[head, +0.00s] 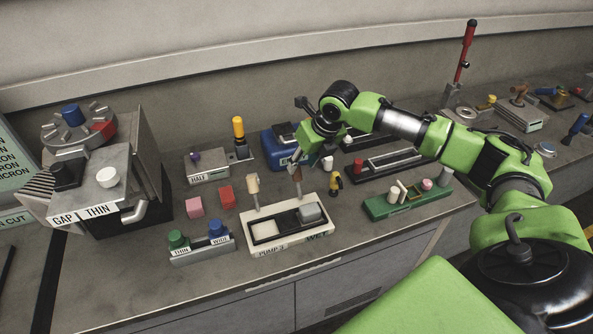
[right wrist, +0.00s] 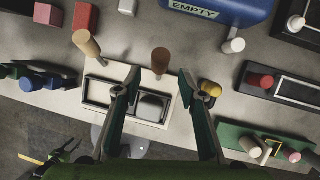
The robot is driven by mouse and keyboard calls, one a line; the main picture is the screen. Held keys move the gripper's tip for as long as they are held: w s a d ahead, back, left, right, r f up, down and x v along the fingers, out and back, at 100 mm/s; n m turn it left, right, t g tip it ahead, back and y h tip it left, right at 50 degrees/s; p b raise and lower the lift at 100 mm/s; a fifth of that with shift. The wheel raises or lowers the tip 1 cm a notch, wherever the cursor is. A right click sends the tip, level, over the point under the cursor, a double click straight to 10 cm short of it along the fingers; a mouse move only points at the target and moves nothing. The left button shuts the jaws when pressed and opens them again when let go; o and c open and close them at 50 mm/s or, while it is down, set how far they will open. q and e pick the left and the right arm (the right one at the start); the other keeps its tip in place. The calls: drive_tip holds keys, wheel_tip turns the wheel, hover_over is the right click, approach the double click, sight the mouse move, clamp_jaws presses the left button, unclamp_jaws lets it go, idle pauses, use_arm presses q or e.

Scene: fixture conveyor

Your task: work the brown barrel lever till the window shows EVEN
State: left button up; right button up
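The brown barrel lever (head: 297,174) stands at the back of a cream box (head: 262,249) marked PUMP 2, beside a tan lever (head: 252,185). A small green-lettered panel on its front (head: 317,234) seems to read WET. My right gripper (head: 294,160) is at the brown lever's top. In the right wrist view, the right gripper (right wrist: 159,77) is open, its two fingers spread on either side of the brown lever (right wrist: 161,60); I cannot tell whether either finger touches it. The tan lever (right wrist: 86,43) is outside the left finger.
A yellow-topped black knob (head: 335,184) stands close right of the box. A blue box (right wrist: 205,10) marked EMPTY is behind. A green rack (head: 380,206) lies to the right, and a grey block with green and blue knobs (head: 203,252) to the left.

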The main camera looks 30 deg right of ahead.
sight(299, 170)
drive_tip(key=p+x, duration=0.1)
drive_tip(key=x, duration=0.6)
drive_tip(key=shift+d, duration=0.1)
clamp_jaws()
